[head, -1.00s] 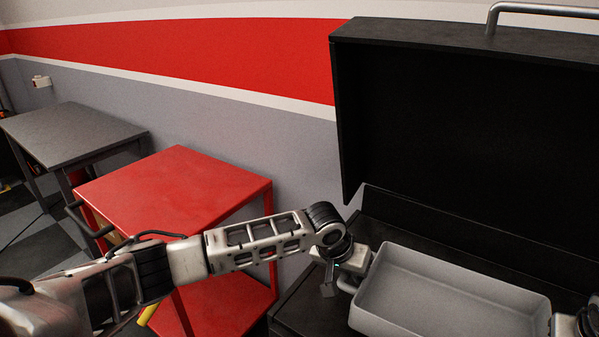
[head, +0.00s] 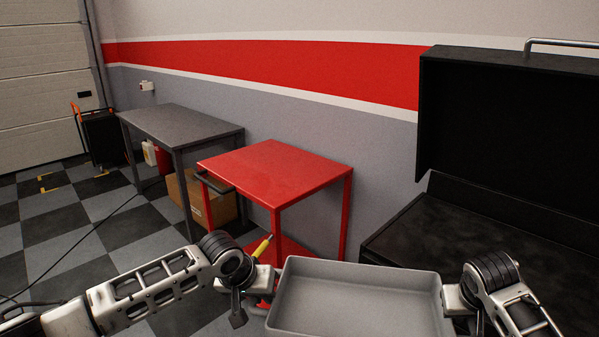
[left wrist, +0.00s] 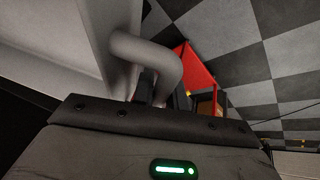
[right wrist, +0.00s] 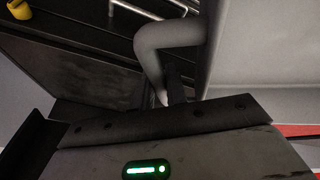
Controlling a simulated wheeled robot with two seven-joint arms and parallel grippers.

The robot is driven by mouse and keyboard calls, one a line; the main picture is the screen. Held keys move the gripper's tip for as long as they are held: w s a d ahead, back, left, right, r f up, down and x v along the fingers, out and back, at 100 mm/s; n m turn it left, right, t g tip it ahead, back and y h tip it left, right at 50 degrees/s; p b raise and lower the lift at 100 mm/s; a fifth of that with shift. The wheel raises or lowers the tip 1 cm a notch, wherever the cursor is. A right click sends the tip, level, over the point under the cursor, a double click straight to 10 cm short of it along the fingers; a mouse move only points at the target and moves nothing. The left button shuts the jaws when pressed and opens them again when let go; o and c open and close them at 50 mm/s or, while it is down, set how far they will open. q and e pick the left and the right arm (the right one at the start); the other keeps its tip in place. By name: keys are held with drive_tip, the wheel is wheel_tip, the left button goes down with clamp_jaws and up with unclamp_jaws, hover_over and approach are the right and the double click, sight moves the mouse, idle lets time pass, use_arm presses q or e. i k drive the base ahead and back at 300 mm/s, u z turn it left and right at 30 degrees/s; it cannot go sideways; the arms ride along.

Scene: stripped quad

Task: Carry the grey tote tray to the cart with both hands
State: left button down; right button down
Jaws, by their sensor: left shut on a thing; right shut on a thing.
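The grey tote tray (head: 362,303) is empty, roughly level, and held up at the bottom of the head view. My left gripper (head: 262,302) is shut on the tray's left handle, which also shows in the left wrist view (left wrist: 150,55). My right gripper (head: 448,302) is shut on the right handle, seen in the right wrist view (right wrist: 160,45). The fingertips are partly hidden by the handles. The red cart (head: 275,168) has a bare top and stands beyond the tray, up and to the left. Its lower shelf is partly hidden by the tray and left arm.
A black chest bench with a raised lid (head: 510,140) stands at the right; its dark top (head: 430,225) is clear. A grey table (head: 180,122) is left of the cart, with a cardboard box (head: 200,195) below. Checkered floor (head: 60,225) is open at the left.

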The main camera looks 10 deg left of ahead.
sight(268, 167)
drive_tip(key=u, duration=0.55)
drive_tip(key=i, duration=0.55)
drive_tip(key=u, duration=1.05)
drive_tip(key=i, duration=2.55)
drive_tip(key=z, duration=1.7)
drive_tip(key=i, duration=0.65)
drive_tip(key=z, duration=0.55)
